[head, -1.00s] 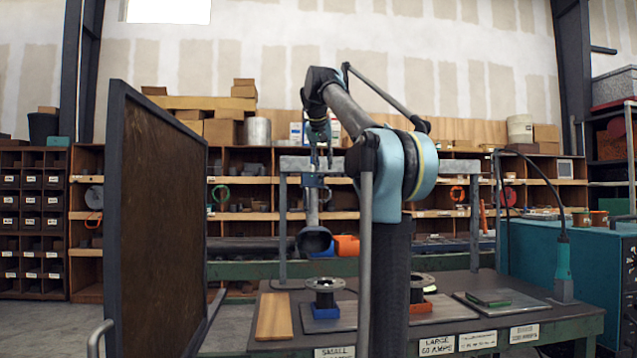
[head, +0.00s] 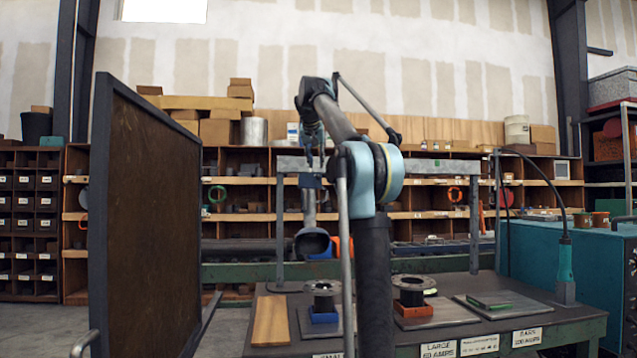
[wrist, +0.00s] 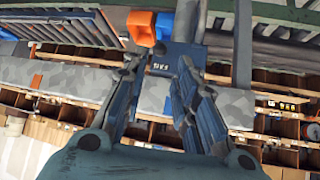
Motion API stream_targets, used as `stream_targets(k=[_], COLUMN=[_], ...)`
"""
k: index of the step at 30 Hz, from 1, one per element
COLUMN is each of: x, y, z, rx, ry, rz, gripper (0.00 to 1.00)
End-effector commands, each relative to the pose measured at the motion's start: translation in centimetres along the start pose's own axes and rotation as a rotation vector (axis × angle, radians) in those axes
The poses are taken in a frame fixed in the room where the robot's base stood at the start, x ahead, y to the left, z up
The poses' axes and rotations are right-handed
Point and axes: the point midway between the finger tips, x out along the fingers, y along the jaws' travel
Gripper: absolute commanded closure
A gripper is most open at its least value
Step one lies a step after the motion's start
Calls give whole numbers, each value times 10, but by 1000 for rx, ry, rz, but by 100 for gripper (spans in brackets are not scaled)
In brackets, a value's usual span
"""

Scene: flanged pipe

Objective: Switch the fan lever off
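A blue box (head: 310,181) hangs on the front of the grey crossbeam above the bench, with a pipe and dark funnel-shaped hood (head: 312,243) below it. In the wrist view the blue box (wrist: 180,62) carries small lettering that is too blurred to read surely. My gripper (wrist: 160,68) is open and empty, its two fingers on either side of the lower part of the box in that picture. In the head view my gripper (head: 312,160) is just above the box. I cannot make out the fan lever itself; the fingers may hide it. Contact cannot be told.
The grey crossbeam (head: 420,166) runs behind my gripper. Below, the bench holds a flanged part on a blue block (head: 323,300), another on an orange block (head: 413,295) and a wooden board (head: 271,320). A dark framed panel (head: 145,220) stands at left.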

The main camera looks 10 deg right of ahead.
Motion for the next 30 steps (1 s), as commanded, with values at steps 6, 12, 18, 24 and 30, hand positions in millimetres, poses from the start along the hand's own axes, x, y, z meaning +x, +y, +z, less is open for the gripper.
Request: stream_targets(k=[6,12,18,24,30], x=[40,72,93,99,99], y=[0,0,0,0,0], z=[0,0,0,0,0], rx=[2,1,1,1,1], ry=[0,0,0,0,0], rz=[0,0,0,0,0], gripper=[73,73,73,73,73])
